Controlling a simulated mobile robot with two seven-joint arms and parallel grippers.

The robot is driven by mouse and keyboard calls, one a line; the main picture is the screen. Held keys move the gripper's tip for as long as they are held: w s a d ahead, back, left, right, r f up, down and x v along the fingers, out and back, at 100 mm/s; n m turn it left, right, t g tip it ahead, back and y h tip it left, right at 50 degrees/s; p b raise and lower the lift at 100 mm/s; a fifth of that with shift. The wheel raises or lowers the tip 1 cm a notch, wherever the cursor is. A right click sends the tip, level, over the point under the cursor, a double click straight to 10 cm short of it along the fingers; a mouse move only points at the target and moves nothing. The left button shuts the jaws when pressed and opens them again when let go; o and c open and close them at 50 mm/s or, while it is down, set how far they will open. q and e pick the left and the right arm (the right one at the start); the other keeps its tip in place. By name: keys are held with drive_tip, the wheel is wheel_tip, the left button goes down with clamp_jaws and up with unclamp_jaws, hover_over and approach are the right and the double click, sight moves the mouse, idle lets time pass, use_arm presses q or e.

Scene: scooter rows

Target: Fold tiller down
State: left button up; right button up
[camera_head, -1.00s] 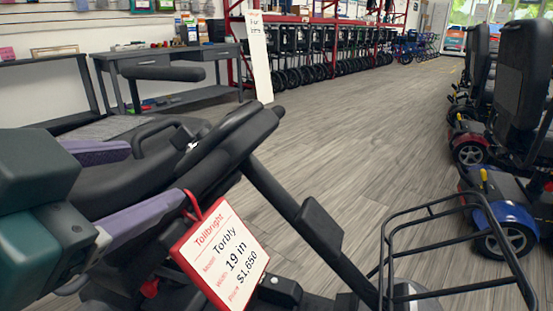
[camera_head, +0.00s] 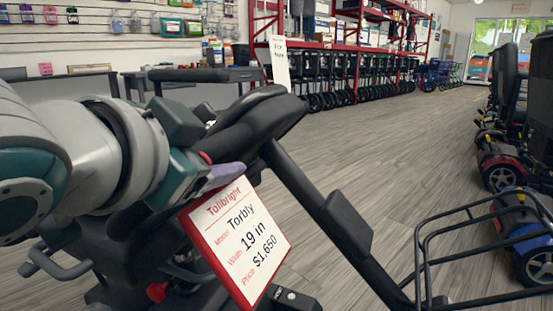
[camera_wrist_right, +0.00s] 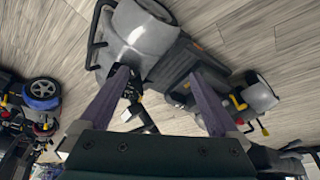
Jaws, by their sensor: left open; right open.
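The black tiller (camera_head: 342,222) of the nearest scooter slants up to the left, from the floorboard to its handlebar head (camera_head: 262,112). A red-framed price tag (camera_head: 238,243) reading "Torbly" hangs below the head. My left gripper (camera_head: 222,176) is at the near side of the tiller head, just above the tag. One purple finger shows; the other is mostly hidden, and I cannot tell whether it touches the tiller. My right gripper (camera_wrist_right: 158,75) is open in the right wrist view, its purple fingers spread above a grey scooter body (camera_wrist_right: 150,38).
A black wire basket (camera_head: 480,250) is at the front right. More scooters (camera_head: 510,160) line the right side. A rack with rollators (camera_head: 340,85) and a desk (camera_head: 205,76) stand at the back. The wooden floor between the rows is clear.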

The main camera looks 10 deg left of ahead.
use_arm(q)
drive_tip(key=shift+w, duration=0.1)
clamp_jaws()
idle(0.6)
idle(0.8)
